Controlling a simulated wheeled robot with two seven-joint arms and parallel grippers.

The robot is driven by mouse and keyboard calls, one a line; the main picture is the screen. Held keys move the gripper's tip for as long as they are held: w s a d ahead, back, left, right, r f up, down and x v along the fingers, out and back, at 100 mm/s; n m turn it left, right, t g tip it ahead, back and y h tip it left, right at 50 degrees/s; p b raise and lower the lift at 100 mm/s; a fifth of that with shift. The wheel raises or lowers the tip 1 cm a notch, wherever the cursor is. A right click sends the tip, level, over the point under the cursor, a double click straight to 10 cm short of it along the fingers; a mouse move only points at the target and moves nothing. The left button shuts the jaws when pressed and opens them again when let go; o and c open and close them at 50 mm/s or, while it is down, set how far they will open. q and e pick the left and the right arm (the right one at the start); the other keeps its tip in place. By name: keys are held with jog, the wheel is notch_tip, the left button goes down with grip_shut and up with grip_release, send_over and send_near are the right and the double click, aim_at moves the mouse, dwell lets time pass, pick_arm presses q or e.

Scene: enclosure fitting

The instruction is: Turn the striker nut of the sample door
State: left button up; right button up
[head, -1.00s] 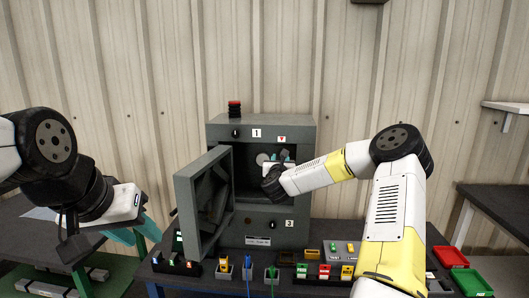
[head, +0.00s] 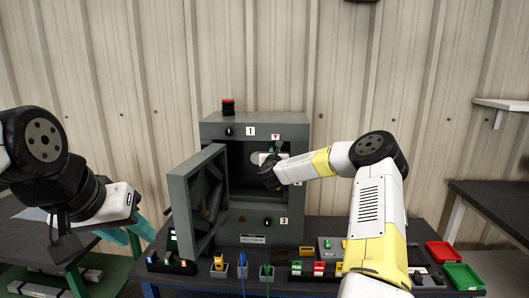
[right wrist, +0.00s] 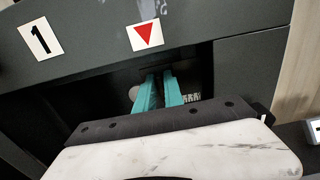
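The grey enclosure (head: 213,131) stands on the table with its sample door (head: 180,209) swung open to the left. My right gripper (head: 275,149) reaches into the upper right of the opening, below the red triangle label (right wrist: 144,35). In the right wrist view its two teal fingers (right wrist: 159,83) point into the dark opening with a narrow gap between them. I cannot make out the striker nut or whether the fingers grip anything. A pale round disc (right wrist: 134,93) shows behind the left finger. My left gripper (head: 128,236) is open and empty, left of the door.
Small coloured parts in holders (head: 242,266) line the table in front of the enclosure. A red tray (head: 445,254) and a green tray (head: 464,277) lie at the right. The space between left gripper and door is narrow.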

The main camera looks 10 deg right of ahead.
jog(key=shift+a+n, duration=0.1)
jog(key=shift+n, duration=0.2)
grip_shut()
jog(key=shift+a+f+n, duration=0.1)
jog(key=shift+f+n, duration=0.25)
jog(key=shift+n, duration=4.35)
jog(key=shift+a+f+n, duration=0.1)
jog(key=shift+f+n, duration=0.25)
jog(key=shift+n, duration=4.35)
jog(key=shift+a+f+n, duration=0.1)
jog(key=shift+f+n, duration=0.25)
jog(key=shift+n, duration=4.35)
jog(key=o, duration=0.7)
grip_release()
jog(key=shift+d, duration=0.1)
